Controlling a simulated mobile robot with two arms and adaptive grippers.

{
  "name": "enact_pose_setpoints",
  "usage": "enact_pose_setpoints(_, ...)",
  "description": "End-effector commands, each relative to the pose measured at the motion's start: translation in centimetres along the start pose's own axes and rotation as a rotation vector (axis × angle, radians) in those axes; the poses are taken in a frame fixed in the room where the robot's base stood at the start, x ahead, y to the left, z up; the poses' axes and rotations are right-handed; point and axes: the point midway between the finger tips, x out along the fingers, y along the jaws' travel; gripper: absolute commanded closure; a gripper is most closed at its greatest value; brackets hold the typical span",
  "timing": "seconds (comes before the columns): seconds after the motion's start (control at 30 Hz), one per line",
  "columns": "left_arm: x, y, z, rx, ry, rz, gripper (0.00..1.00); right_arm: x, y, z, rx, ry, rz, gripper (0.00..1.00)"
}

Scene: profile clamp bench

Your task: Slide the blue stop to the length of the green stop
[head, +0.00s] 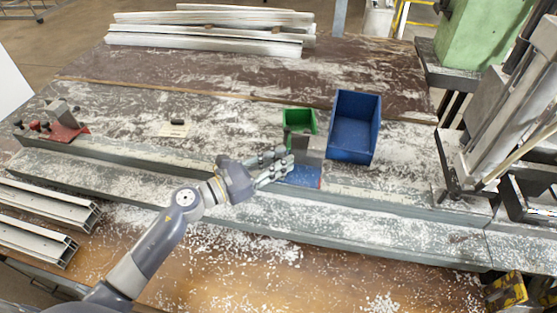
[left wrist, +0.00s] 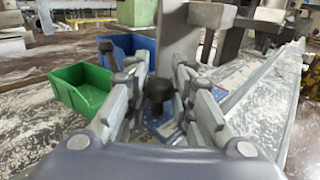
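The blue stop (head: 304,178) sits on the long grey rail right of the middle, with a grey upright block on its blue base. In the left wrist view its blue plate (left wrist: 222,94) and a dark knob (left wrist: 159,90) show. My left gripper (head: 287,158) is at the left side of the blue stop. Its fingers are apart on either side of the knob, with visible gaps, and it holds nothing. I see no green stop on the rail; a red stop (head: 68,130) with a grey block stands at its left end. My right gripper is out of view.
A green bin (head: 299,121) and a blue bin (head: 370,137) stand close behind the blue stop. A machine (head: 480,140) stands at the right. Metal profiles (head: 40,215) lie at front left.

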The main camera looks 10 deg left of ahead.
Motion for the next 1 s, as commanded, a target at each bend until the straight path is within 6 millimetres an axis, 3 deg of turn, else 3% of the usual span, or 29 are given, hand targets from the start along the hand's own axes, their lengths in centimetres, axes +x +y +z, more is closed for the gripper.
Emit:
enact_pose_setpoints(0.6,0.04,-0.17,-0.06,-0.001,0.001,-0.002,1.00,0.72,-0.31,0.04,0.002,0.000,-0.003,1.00)
enact_pose_setpoints(0.63,0.04,-0.18,-0.07,-0.001,0.001,-0.002,0.80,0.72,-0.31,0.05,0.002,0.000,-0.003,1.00)
enact_pose_setpoints(0.7,0.04,-0.19,-0.07,-0.001,0.001,-0.002,0.64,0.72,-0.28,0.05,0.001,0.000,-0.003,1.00)
enact_pose_setpoints(1.0,0.05,-0.12,0.00,0.000,0.000,-0.001,0.61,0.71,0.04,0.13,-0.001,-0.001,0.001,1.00)
